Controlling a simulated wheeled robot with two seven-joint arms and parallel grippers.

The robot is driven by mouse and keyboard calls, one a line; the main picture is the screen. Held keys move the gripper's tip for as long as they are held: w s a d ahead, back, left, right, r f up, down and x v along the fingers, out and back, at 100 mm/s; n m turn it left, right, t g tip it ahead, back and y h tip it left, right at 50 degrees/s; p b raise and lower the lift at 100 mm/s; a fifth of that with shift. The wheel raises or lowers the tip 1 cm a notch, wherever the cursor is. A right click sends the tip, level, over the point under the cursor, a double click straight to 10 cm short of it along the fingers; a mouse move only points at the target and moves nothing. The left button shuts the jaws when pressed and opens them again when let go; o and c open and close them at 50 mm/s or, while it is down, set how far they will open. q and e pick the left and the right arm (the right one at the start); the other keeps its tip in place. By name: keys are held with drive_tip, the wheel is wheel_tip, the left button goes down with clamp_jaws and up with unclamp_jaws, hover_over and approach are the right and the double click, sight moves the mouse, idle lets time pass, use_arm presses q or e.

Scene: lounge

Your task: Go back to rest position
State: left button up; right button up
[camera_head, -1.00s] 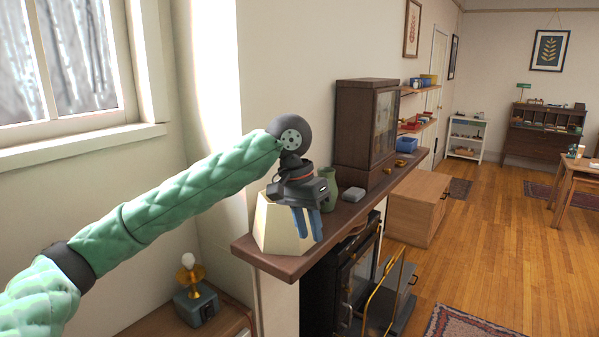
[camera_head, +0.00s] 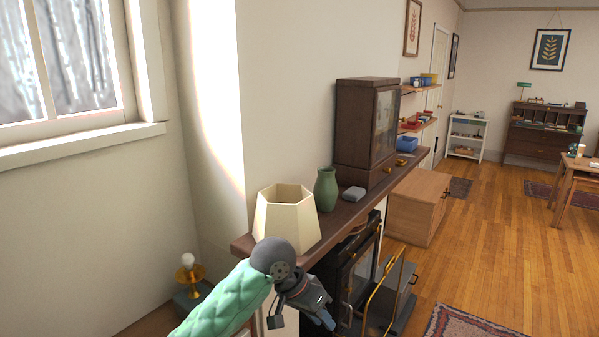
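My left gripper (camera_head: 322,318) is low in the head view, in front of the mantel shelf (camera_head: 345,212) and below its edge. The cream lampshade (camera_head: 287,218) stands on the near end of the shelf, apart from the gripper. My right gripper is not in view.
Below is a black stove (camera_head: 350,270) with a brass-railed guard (camera_head: 385,290). A lamp base with a bulb (camera_head: 188,275) is at lower left. Open floor (camera_head: 480,270) lies right.

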use_arm(q)
drive_tip(key=s+a+f+n+t, duration=0.2)
drive_tip(key=s+a+f, duration=0.3)
drive_tip(key=f, duration=0.4)
drive_tip(key=s+a+f+n+t, duration=0.1)
drive_tip(key=s+a+f+n, duration=0.1)
drive_tip(key=s+a+f, duration=0.5)
drive_tip(key=s+a+f+n+y, duration=0.1)
drive_tip(key=s+a+f+y, duration=0.2)
drive_tip(key=s+a+f, duration=0.35)
drive_tip(key=s+a+f+n+y, duration=0.1)
drive_tip(key=s+a+f+y, duration=0.25)
drive_tip(key=s+a, duration=0.5)
wheel_tip(320, 180, down, 18)
drive_tip(key=w+d+g, duration=0.1)
drive_tip(key=d, duration=0.2)
drive_tip(key=s+f, duration=0.3)
drive_tip(key=f, duration=0.9)
drive_tip(key=s+d+f+g+h, duration=0.1)
drive_tip(key=s+f, duration=0.3)
drive_tip(key=f, duration=0.9)
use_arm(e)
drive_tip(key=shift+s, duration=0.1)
